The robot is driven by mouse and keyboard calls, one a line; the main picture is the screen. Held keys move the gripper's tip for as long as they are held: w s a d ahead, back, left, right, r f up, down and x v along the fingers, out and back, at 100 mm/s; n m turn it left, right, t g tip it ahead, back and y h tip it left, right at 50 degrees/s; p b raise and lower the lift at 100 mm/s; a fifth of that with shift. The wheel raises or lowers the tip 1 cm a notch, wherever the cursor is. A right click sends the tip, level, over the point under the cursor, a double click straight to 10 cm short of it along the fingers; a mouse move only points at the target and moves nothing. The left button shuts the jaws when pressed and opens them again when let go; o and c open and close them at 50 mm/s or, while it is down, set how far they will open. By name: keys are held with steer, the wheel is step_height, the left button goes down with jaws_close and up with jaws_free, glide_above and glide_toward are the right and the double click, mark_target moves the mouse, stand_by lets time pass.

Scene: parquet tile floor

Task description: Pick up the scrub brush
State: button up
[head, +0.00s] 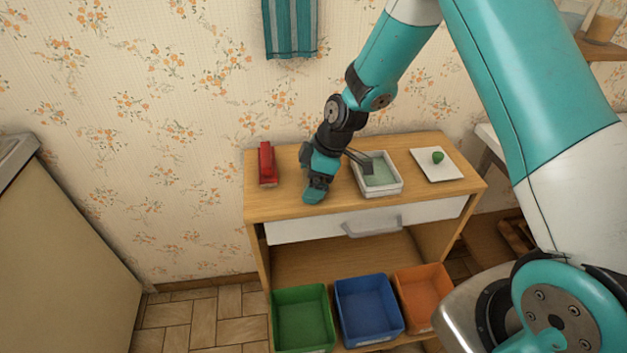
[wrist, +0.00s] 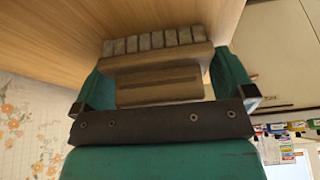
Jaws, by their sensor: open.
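My gripper (head: 314,192) is low over the left-middle of the wooden cabinet top in the head view, pointing down. In the wrist view my gripper (wrist: 162,72) shows two teal fingers standing apart. The scrub brush (wrist: 158,85) lies between them, a brown block with a row of grey bristle tufts along its far side. The fingers are on either side of it and I cannot tell whether either touches it. In the head view the brush is hidden behind my gripper.
A white plate (head: 447,172) holds a green item (head: 438,157). Green, blue and orange bins stand below.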

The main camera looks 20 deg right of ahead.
steer(key=c, duration=0.7)
steer(key=shift+o, duration=0.2)
step_height(320, 180, up, 20)
steer(key=p, duration=0.1)
steer(key=o, duration=0.4)
steer(key=shift+c, duration=1.4)
